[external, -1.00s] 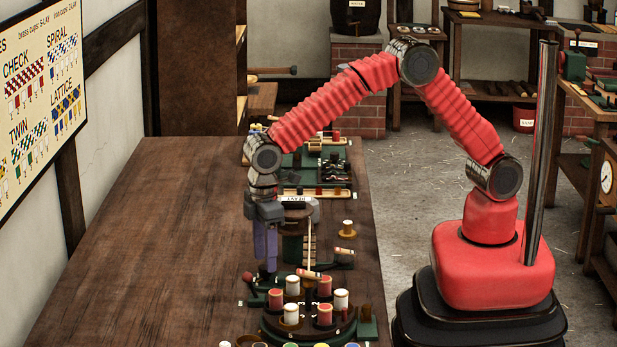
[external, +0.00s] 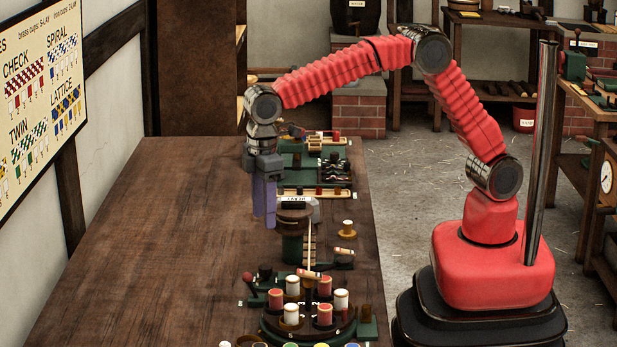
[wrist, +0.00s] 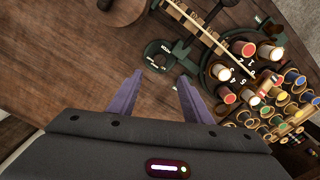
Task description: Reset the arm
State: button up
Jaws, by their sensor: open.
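My gripper (external: 264,222) points straight down above the wooden table, left of the round dark wooden top on the green stand (external: 295,215). In the wrist view my gripper (wrist: 160,90) shows two purple fingers spread apart with nothing between them. Beyond the fingertips is a green fitting (wrist: 165,58) on the table. My gripper touches nothing that I can see.
The round green stand with red and white bobbins (external: 291,313) is at the table's near end. Green trays (external: 320,170) stand at the far right part. The table's left side (external: 150,240) is clear. A pattern chart (external: 40,95) hangs on the left wall.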

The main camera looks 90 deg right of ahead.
jog(key=s+d+r+m+t, duration=0.3)
jog(key=s+d+r, duration=0.8)
jog(key=s, duration=0.3)
jog(key=s+d+f+m+t, duration=0.1)
jog(key=s+d, duration=0.2)
jog(key=s, duration=0.5)
jog(key=s+d+f+m+t, duration=0.1)
jog(key=s+d, duration=0.3)
jog(key=s, duration=0.4)
jog(key=shift+s+d+f+t, duration=0.2)
jog(key=shift+s+d+t, duration=0.1)
